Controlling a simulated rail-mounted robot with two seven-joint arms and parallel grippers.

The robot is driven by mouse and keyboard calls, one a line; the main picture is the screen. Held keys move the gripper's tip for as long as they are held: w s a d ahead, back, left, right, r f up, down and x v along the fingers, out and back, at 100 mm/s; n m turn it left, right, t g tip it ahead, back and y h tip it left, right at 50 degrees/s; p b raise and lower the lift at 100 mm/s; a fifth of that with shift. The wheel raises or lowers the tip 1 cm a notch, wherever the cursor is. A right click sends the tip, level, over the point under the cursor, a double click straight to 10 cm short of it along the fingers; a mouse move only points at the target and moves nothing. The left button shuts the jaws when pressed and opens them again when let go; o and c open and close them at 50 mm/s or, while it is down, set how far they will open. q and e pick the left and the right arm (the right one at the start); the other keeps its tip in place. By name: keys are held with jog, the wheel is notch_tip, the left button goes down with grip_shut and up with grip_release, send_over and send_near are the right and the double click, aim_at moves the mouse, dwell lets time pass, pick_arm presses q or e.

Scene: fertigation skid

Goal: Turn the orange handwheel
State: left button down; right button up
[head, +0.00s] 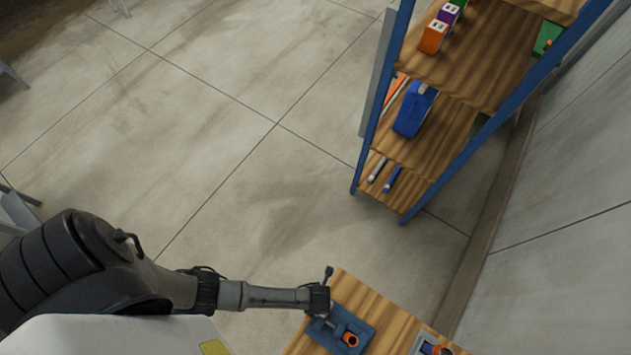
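A small orange round part (351,339), which looks like the orange handwheel, sits on a blue base plate (361,324) on a wooden bench top (385,318) at the bottom of the head view. My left gripper (328,308) is at the bench's left edge, just up and left of the orange part. It overlaps the base plate's left side in the picture; I cannot tell whether it touches. Its fingers are too small and dark to show whether they are open. My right gripper is not in view.
A second fixture with an orange part (443,350) is cut off at the bottom edge. A blue-framed wooden shelf (470,60) with a blue case (414,110) and small boxes stands at upper right, near the wall. The grey floor (270,170) between is clear.

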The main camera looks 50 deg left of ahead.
pick_arm(q)
jog(key=shift+a+f, duration=0.1)
jog(key=shift+f, duration=0.05)
dwell(0.4)
jog(key=c, duration=1.4)
grip_release()
jog(key=shift+c, duration=0.2)
notch_tip(320, 180, up, 14)
jog(key=shift+w+b, duration=0.4)
jog(key=shift+w, duration=0.05)
jog(key=shift+f, duration=0.1)
